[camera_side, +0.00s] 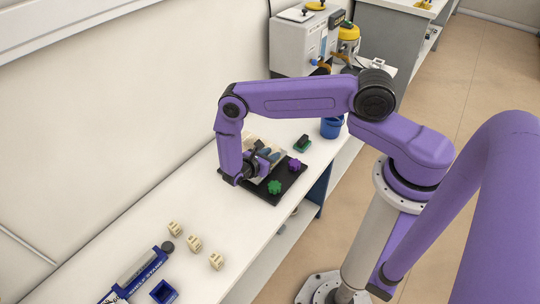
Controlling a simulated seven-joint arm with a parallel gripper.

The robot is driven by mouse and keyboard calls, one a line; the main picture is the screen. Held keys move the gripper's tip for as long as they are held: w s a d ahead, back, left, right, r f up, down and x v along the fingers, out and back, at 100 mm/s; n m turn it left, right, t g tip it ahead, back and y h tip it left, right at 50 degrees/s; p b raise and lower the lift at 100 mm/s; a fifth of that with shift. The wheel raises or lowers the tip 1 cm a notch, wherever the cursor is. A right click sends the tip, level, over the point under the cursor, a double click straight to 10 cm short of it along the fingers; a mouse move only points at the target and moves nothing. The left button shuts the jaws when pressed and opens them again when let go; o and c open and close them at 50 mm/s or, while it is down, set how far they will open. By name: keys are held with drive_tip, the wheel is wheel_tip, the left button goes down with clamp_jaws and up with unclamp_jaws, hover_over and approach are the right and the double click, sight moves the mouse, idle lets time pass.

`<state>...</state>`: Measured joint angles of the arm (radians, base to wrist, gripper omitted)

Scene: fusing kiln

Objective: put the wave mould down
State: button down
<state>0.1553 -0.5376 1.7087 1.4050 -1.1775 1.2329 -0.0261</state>
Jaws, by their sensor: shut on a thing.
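My gripper (262,165) is low over the left part of a black tray (268,196) on the white bench. It is shut on a pale piece that I take to be the wave mould (251,143), which shows only in part behind the fingers and the wrist. I cannot tell whether the mould touches the tray. A green cog-shaped piece (274,187) lies on the tray near the gripper. A purple cog-shaped piece (294,165) lies farther right on it.
A dark green block (302,144) and a blue bucket (331,127) stand beyond the tray. A grey kiln (295,47) stands at the far end.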

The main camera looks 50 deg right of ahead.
drive_tip(key=c, duration=0.8)
unclamp_jaws()
drive_tip(key=shift+c, duration=0.2)
drive_tip(key=shift+f, duration=0.2)
drive_tip(key=v, duration=1.7)
drive_tip(key=a+r+m+y, duration=0.2)
drive_tip(key=a+r+y, duration=0.15)
drive_tip(key=r, duration=0.65)
drive_tip(key=s+a+r+m+y, duration=0.1)
drive_tip(key=s+r+y, duration=0.2)
drive_tip(key=s+r, duration=0.45)
drive_tip(key=s+d+r+m+y, duration=0.1)
drive_tip(key=s+d+r+y, duration=0.2)
drive_tip(key=s+r, duration=0.3)
drive_tip(key=s+d+r+m+y, duration=0.1)
drive_tip(key=s+d+r+y, duration=0.2)
drive_tip(key=s, duration=1)
wheel_tip(320, 180, up, 3)
drive_tip(key=shift+d+r+y, duration=0.2)
drive_tip(key=shift+r+y, duration=0.05)
drive_tip(key=shift+y, duration=0.7)
